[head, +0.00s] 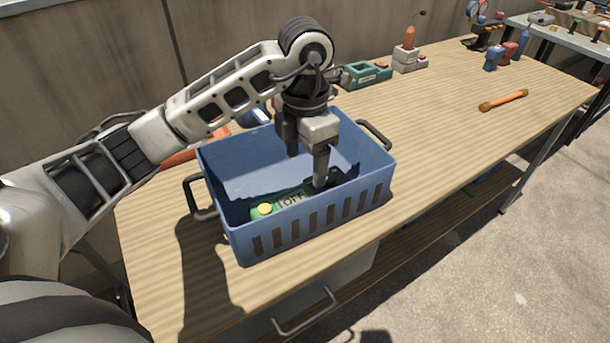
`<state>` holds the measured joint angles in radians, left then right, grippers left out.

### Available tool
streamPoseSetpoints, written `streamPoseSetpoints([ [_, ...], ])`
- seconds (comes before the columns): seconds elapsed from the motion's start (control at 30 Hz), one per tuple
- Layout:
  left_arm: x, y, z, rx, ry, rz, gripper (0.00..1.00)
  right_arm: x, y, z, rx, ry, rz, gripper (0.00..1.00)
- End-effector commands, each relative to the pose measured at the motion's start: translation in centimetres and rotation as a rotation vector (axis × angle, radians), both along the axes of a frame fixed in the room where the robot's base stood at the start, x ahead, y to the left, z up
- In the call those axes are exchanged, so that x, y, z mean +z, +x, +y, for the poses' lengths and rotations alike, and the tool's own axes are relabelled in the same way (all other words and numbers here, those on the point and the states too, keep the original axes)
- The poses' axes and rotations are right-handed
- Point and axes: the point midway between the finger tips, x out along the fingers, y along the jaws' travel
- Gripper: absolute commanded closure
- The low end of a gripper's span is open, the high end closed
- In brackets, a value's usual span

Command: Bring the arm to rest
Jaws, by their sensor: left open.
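My left arm (160,131) comes in from the left, bent at the elbow above the bench. Its left gripper (307,168) points down into a blue basket (330,215) with slotted sides and dark handles. The fingers are apart, and the tips are inside the basket's rim. A green item with a yellow round end and a label reading "OFF" (292,200) lies in the basket below the gripper. I cannot tell whether a fingertip touches it. My right gripper is not in view.
The basket stands on a wooden bench (450,90). An orange-ended rod (503,100) lies at the right. A green block (366,75), a grey block with an orange knob (408,50) and red and blue pieces (508,52) stand along the back.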

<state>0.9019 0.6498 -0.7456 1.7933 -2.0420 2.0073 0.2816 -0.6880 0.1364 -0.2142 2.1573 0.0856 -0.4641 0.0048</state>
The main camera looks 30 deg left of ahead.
Motion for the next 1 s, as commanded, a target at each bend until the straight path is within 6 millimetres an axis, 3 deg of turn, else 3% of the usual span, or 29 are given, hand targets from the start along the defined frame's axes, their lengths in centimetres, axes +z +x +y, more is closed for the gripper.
streamPoseSetpoints([
  [0.13,1.3,0.0,0.1,0.002,0.002,-0.001,0.31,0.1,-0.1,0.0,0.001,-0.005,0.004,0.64],
  [0.7,1.7,0.0,0.0,0.002,0.0,0.0,0.31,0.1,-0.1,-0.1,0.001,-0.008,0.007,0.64],
  [0.83,4.0,0.0,0.0,0.002,-0.001,-0.001,0.31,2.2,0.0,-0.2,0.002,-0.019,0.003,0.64],
  [1.0,7.0,0.0,0.0,0.002,0.0,0.0,0.31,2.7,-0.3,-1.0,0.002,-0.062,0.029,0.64],
])
